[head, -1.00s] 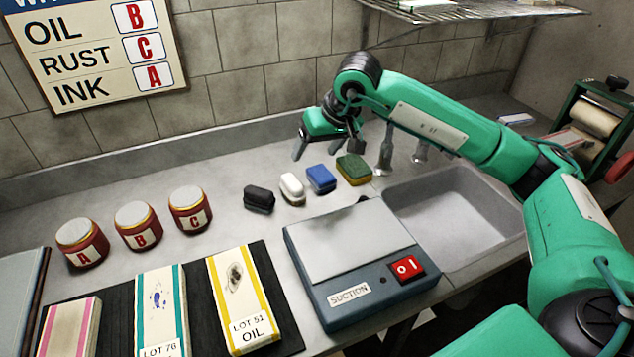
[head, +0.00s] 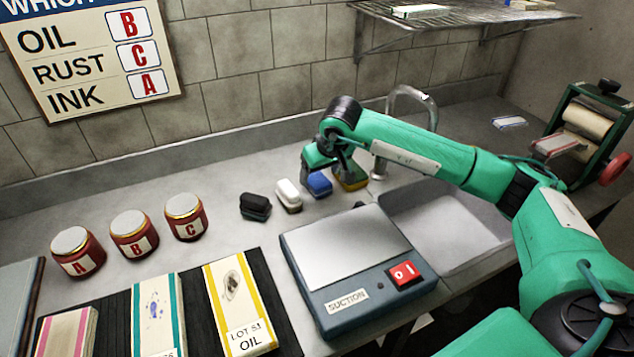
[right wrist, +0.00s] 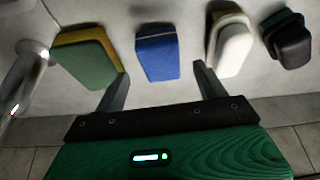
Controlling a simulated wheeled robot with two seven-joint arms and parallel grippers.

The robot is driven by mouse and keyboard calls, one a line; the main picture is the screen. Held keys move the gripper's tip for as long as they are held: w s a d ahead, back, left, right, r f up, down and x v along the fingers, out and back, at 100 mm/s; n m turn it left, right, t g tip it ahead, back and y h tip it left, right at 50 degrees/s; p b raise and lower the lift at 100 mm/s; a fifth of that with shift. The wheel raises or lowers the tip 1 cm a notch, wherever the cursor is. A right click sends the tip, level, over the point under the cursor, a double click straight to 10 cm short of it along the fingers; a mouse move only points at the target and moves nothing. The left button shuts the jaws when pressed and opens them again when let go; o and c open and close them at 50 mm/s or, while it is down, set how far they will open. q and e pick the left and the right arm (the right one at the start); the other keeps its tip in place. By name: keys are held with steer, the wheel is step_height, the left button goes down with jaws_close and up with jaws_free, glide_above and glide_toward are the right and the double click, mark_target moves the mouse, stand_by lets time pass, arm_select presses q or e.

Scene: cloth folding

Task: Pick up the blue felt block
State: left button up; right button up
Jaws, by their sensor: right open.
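The blue felt block (head: 319,184) lies on the grey counter, between a white block (head: 288,194) and a green and yellow sponge (head: 351,176). In the right wrist view the blue block (right wrist: 157,53) sits between and just beyond the two open fingers of my right gripper (right wrist: 158,82). In the head view my right gripper (head: 326,180) is low over the blue block and partly covers it. The jaws hold nothing. One finger is close to the sponge (right wrist: 86,58), the other close to the white block (right wrist: 230,42). I cannot tell whether they touch. My left gripper is not in view.
A black block (head: 255,206) lies left of the white one. The suction box (head: 345,306) stands in front, the sink (head: 450,220) and tap (head: 380,150) to the right. Jars A (head: 77,252), B (head: 134,234) and C (head: 185,217) stand left.

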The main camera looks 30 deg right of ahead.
mark_target(318, 179)
steer(key=shift+x, duration=1.6)
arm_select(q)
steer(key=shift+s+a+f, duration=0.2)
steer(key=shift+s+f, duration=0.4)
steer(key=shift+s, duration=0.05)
arm_select(e)
steer(key=shift+s, duration=0.15)
steer(key=shift+c, duration=0.2)
steer(key=c, duration=1)
steer(key=shift+r, duration=0.1)
